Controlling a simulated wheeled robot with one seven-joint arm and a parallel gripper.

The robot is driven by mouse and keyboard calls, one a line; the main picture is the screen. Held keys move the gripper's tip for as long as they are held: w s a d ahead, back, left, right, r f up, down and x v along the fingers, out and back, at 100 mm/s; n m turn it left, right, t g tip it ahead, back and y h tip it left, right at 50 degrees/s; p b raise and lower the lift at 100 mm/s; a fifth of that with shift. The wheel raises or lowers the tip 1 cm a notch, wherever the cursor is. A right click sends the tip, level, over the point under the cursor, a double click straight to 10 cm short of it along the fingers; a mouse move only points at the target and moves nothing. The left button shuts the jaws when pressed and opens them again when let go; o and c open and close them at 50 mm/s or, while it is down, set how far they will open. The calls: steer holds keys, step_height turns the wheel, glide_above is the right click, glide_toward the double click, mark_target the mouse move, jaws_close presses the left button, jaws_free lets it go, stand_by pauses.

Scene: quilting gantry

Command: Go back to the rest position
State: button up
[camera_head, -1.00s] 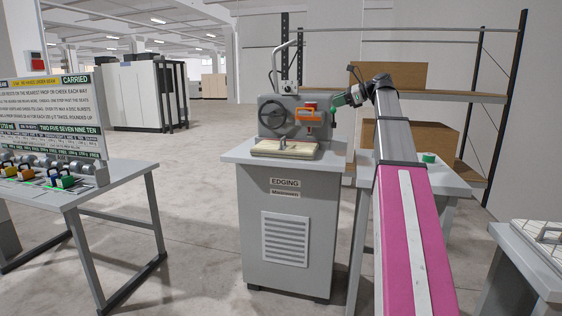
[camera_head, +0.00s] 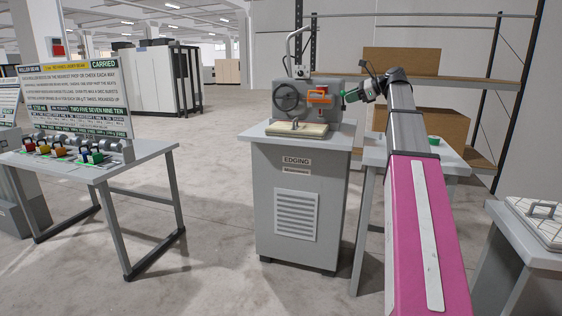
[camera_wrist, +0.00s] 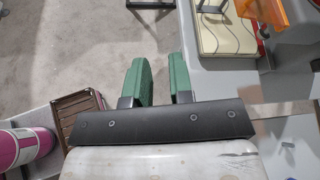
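My arm reaches forward on the right of the head view. My gripper (camera_head: 347,97) is up beside the right side of the edging machine (camera_head: 290,98), close to its orange part (camera_head: 320,96); whether they touch cannot be told there. In the wrist view, the two green fingers of my gripper (camera_wrist: 160,65) stand apart with nothing between them. The orange part shows at the top right corner of that view (camera_wrist: 275,12), clear of the fingers.
The machine stands on a grey cabinet (camera_head: 296,215). A table (camera_head: 150,150) with rollers and coloured blocks is at left. A shelf with cardboard boxes (camera_head: 402,61) stands behind my arm. A grey stand (camera_head: 515,240) is at the right edge. Open floor lies between table and cabinet.

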steer(key=s+a+f+n+g+h, duration=0.1)
steer(key=s+a+f+n+h, duration=0.15)
steer(key=f, duration=0.95)
steer(key=s+a+f+n+h, duration=0.1)
steer(key=s+a+f+n, duration=0.15)
steer(key=f, duration=0.95)
steer(key=s+a+f+n+g+h, duration=0.1)
steer(key=s+a+f+n+h, duration=0.15)
steer(key=f, duration=0.95)
steer(key=s+f+n+g+h, duration=0.3)
steer(key=s+f+n, duration=0.9)
steer(key=s+f, duration=1)
step_height(320, 180, down, 3)
steer(key=h, duration=0.2)
steer(key=shift+a+r+h, duration=0.15)
steer(key=shift+a+h, duration=0.25)
